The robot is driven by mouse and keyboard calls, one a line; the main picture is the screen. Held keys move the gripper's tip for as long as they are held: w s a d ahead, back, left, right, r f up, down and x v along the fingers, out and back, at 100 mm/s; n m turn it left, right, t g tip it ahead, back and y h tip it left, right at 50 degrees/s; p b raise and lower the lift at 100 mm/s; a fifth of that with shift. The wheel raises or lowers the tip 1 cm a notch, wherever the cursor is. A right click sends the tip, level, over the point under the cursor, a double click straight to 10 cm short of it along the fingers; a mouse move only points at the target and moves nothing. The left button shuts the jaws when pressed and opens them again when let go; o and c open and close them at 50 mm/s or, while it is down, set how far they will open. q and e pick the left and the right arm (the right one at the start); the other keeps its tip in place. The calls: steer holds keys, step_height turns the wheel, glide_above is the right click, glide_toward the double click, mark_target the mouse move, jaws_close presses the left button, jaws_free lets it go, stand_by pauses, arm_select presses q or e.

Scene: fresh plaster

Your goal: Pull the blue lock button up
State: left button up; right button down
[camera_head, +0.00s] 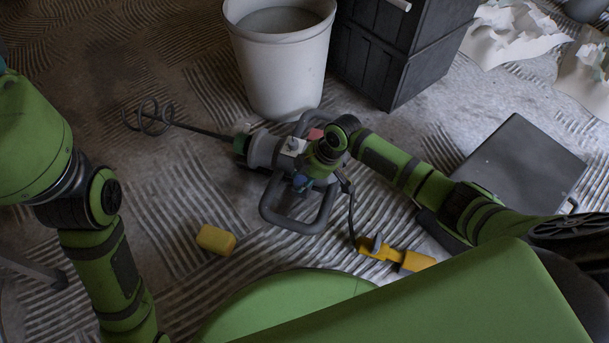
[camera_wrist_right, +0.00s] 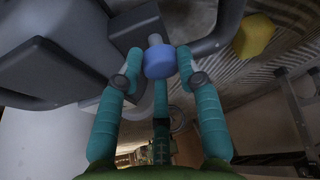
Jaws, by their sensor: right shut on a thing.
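The mixer (camera_head: 265,150), a grey power tool with two loop handles and a long stirring rod, lies on the floor in the head view. The blue lock button (camera_wrist_right: 160,63) is a short blue cylinder on a pale stem; in the right wrist view it stands out from the mixer's dark grey body (camera_wrist_right: 75,55). My right gripper (camera_wrist_right: 159,57) has its teal fingers shut on the button from both sides. In the head view my right arm reaches over the mixer and hides part of its body. My left arm comes down at the left; its gripper is out of frame.
A white bucket (camera_head: 279,70) and stacked dark crates (camera_head: 385,65) stand behind the mixer. A yellow sponge (camera_head: 215,239) lies in front. A yellow connector (camera_head: 385,252) lies by the cable. A grey case (camera_head: 520,160) is at the right, with torn paper beyond it.

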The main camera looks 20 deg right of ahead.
steer(key=c, duration=0.8)
jaws_free()
steer(key=shift+w+a+r, duration=0.1)
steer(key=shift+a+r, duration=0.2)
steer(key=shift+c, duration=0.2)
steer(key=shift+d+f, duration=0.1)
steer(key=v, duration=1.2)
